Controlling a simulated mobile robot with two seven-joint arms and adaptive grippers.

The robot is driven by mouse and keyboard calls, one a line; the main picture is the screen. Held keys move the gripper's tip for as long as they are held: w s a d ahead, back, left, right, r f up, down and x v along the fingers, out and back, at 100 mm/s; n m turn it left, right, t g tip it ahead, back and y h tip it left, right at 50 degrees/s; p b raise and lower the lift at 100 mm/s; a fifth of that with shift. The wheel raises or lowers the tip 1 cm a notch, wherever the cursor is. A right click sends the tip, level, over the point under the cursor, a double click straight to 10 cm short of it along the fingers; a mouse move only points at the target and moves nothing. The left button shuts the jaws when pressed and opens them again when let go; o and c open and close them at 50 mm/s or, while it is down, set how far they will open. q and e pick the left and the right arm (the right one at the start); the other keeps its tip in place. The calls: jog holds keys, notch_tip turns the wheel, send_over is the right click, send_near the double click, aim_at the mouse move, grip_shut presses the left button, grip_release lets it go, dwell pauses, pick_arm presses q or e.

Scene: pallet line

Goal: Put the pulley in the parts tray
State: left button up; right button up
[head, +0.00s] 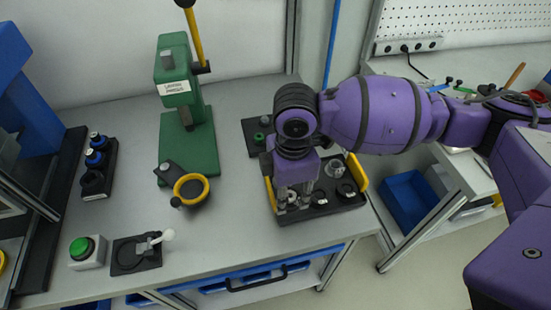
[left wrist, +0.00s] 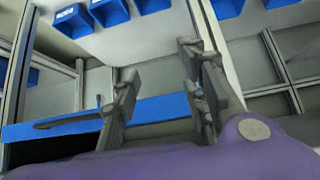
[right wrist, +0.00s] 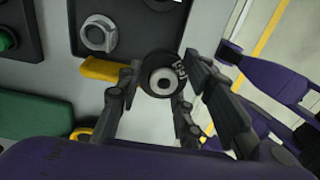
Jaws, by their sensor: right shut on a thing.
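My right gripper (head: 292,200) points down at the left front part of the black parts tray (head: 285,218), which has yellow handles. It is shut on the pulley, a dark round wheel with a pale hub, best seen in the right wrist view (right wrist: 163,80). In the head view the fingers partly hide the pulley. It appears over the tray's front left corner; I cannot tell whether it touches the floor. A silver ring (head: 335,167) and dark round parts (head: 346,190) lie in the tray. My left gripper (left wrist: 160,95) is open and empty.
A green button box (head: 87,251) and a toggle clamp (head: 137,252) are at the front left. A dark plate (head: 256,137) lies behind the tray. A blue drawer (left wrist: 165,108) is near my left gripper.

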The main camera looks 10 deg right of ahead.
aim_at(291, 188)
jog(key=w+f, duration=0.1)
jog(key=w+d+f, duration=0.1)
jog(key=shift+f, duration=0.35)
jog(key=shift+w+d+f, duration=0.1)
jog(key=shift+d+f, duration=0.05)
jog(key=shift+f, duration=1.5)
jog(key=o, duration=1)
jog(key=shift+f, duration=0.15)
notch_tip(291, 188, up, 12)
jog(key=shift+r, duration=0.2)
